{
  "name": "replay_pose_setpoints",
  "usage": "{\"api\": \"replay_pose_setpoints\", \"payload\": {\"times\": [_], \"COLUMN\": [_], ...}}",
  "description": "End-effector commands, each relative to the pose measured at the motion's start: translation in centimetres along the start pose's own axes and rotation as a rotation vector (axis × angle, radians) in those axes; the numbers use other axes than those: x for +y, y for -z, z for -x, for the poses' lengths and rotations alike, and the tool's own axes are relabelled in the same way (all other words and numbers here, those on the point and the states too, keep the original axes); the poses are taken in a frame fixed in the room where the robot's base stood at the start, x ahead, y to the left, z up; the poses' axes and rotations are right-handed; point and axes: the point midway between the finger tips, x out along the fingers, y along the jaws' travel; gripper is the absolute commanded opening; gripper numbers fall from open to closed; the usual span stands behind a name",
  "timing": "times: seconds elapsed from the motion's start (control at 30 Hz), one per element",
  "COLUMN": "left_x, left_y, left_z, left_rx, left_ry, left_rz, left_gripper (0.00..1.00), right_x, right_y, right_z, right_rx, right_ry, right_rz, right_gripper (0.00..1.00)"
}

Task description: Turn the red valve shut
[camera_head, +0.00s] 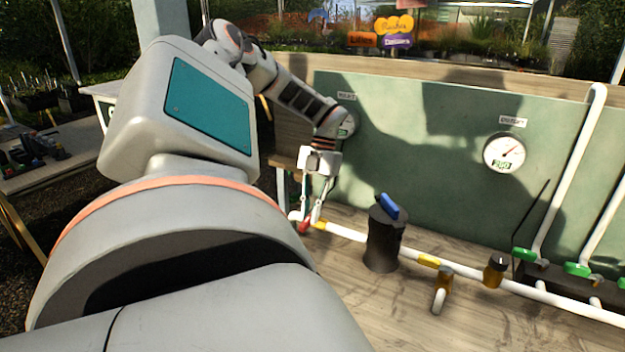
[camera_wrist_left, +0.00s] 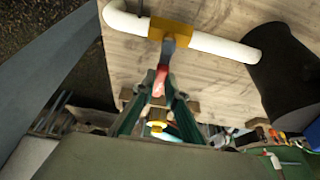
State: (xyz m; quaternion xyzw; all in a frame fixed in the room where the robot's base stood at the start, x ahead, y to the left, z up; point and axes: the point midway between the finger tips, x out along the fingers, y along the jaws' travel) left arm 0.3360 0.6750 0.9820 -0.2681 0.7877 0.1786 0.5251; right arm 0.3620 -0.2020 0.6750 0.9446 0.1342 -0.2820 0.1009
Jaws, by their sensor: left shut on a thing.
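The red valve handle (camera_head: 304,227) is at the left end of the white pipe on the wooden bench, mostly hidden by my fingers in the head view. My left gripper (camera_head: 308,216) reaches down to it and is shut on it. In the left wrist view the red handle (camera_wrist_left: 161,82) lies between the fingers of my left gripper (camera_wrist_left: 157,92). There the handle runs from the yellow valve body (camera_wrist_left: 172,33) towards the gripper, roughly across the white pipe (camera_wrist_left: 222,46). My right gripper is not in view.
A dark canister with a blue top (camera_head: 384,238) stands on the pipe line just right of the valve. A brass fitting (camera_head: 495,268) and green-handled valves (camera_head: 525,254) are farther right. A round gauge (camera_head: 503,153) hangs on the green back panel (camera_head: 430,150).

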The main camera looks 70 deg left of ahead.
Motion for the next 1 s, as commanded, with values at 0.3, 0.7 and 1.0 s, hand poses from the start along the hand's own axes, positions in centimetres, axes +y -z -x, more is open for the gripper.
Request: {"api": "replay_pose_setpoints", "payload": {"times": [0.3,0.7,1.0], "left_x": [0.16,0.17,0.16], "left_y": [-0.12,-0.12,-0.08], "left_z": [0.19,0.19,0.18], "left_rx": [-0.005,-0.006,-0.003], "left_ry": [-0.015,-0.015,-0.014], "left_rz": [-0.034,-0.033,-0.031], "left_gripper": [0.00,0.29,0.29], "right_x": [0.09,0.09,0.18], "right_y": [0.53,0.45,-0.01], "right_z": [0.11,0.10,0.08], "right_rx": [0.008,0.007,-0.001], "right_ry": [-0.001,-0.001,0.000], "right_rz": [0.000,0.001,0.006], "right_gripper": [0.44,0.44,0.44]}}
